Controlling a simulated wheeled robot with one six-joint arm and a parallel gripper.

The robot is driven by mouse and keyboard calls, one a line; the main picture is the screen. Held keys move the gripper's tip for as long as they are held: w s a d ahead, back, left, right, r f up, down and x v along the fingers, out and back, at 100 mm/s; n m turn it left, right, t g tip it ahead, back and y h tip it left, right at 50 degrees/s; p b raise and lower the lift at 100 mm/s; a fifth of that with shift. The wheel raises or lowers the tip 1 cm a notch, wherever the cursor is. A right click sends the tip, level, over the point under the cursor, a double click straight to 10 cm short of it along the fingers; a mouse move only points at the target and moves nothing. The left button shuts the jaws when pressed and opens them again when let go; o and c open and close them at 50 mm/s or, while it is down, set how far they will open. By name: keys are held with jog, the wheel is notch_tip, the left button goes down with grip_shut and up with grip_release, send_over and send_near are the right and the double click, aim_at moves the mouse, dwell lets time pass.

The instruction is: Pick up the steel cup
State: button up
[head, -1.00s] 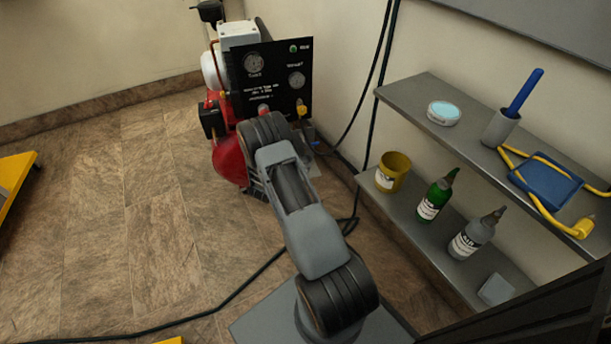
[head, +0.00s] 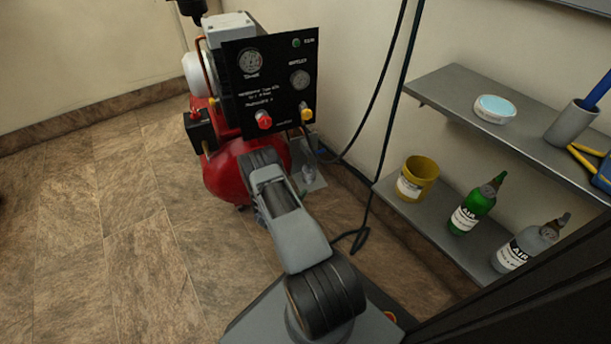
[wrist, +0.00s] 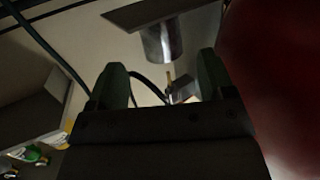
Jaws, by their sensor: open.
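My gripper (wrist: 160,82) is open and empty in the wrist view, with its two dark green fingers apart. A shiny metal cylinder, which looks like the steel cup (wrist: 162,42), shows beyond the fingertips. It lies between their lines, apart from them, with one end against a flat grey plate (wrist: 150,12). In the head view my arm reaches toward the red compressor (head: 225,175) and hides the gripper. A small plate (head: 312,182) lies beside the compressor there; I cannot make out the cup on it clearly.
The compressor's red tank (wrist: 280,80) fills the right of the wrist view, close to the gripper. A two-level shelf (head: 440,90) at right holds a yellow pot (head: 417,178), a green bottle (head: 473,208), a grey bottle (head: 530,245) and a grey holder (head: 572,123). Cables hang along the wall.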

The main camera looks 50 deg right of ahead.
aim_at(305, 179)
jog(key=b+x, duration=0.1)
jog(key=x, duration=0.4)
jog(key=shift+d, duration=0.25)
jog(key=b+x, duration=0.3)
jog(key=x, duration=0.2)
jog(key=shift+r, duration=0.2)
jog(key=shift+c, duration=0.3)
jog(key=c, duration=0.7)
jog(key=shift+r, duration=0.2)
